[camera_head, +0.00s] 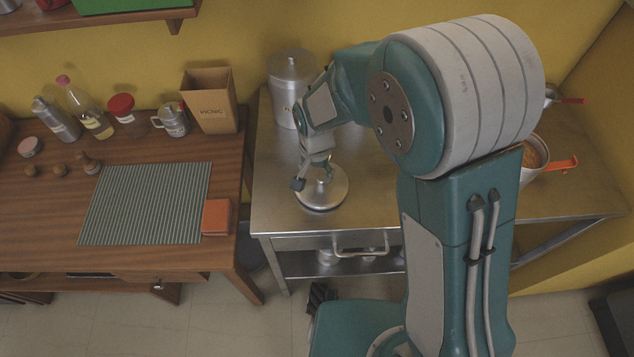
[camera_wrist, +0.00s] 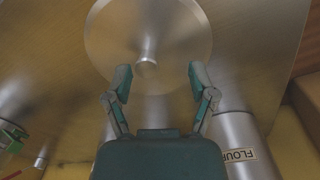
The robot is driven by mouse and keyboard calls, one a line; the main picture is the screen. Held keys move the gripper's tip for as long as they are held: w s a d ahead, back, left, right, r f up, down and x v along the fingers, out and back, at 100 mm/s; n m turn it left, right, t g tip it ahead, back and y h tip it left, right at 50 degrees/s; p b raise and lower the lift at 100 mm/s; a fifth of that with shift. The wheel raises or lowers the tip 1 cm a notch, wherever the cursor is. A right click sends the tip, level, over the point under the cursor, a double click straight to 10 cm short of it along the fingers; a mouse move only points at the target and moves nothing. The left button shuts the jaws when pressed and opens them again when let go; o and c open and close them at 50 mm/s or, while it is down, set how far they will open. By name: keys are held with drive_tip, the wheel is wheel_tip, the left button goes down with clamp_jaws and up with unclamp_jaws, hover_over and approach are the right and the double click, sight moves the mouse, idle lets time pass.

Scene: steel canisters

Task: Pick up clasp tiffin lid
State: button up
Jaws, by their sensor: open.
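The clasp tiffin lid (camera_head: 334,195) is a round steel disc low on the steel table, near its front left. In the wrist view the lid (camera_wrist: 185,30) fills the top middle, with a small round knob (camera_wrist: 147,66) at its centre. My gripper (camera_head: 312,180) is just over the lid in the head view and hides part of it. In the wrist view my gripper (camera_wrist: 158,68) is open, its fingertips on either side of the knob, which sits closer to the left finger. I see no contact with the knob.
A tall lidded steel canister (camera_head: 287,92) stands behind my gripper; a canister labelled FLOUR (camera_wrist: 238,145) shows in the wrist view. A pan (camera_head: 534,152) with an orange handle is at right. The wooden table (camera_head: 60,190) at left holds bottles and a striped mat (camera_head: 145,203).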

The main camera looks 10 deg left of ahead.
drive_tip(key=shift+f, duration=0.75)
drive_tip(key=shift+d+f, duration=0.2)
drive_tip(key=shift+d, duration=0.85)
drive_tip(key=shift+a, duration=0.3)
clamp_jaws()
drive_tip(key=shift+a+f, duration=0.1)
drive_tip(key=shift+a, duration=0.25)
drive_tip(key=shift+s+d, duration=0.1)
drive_tip(key=shift+d, duration=0.1)
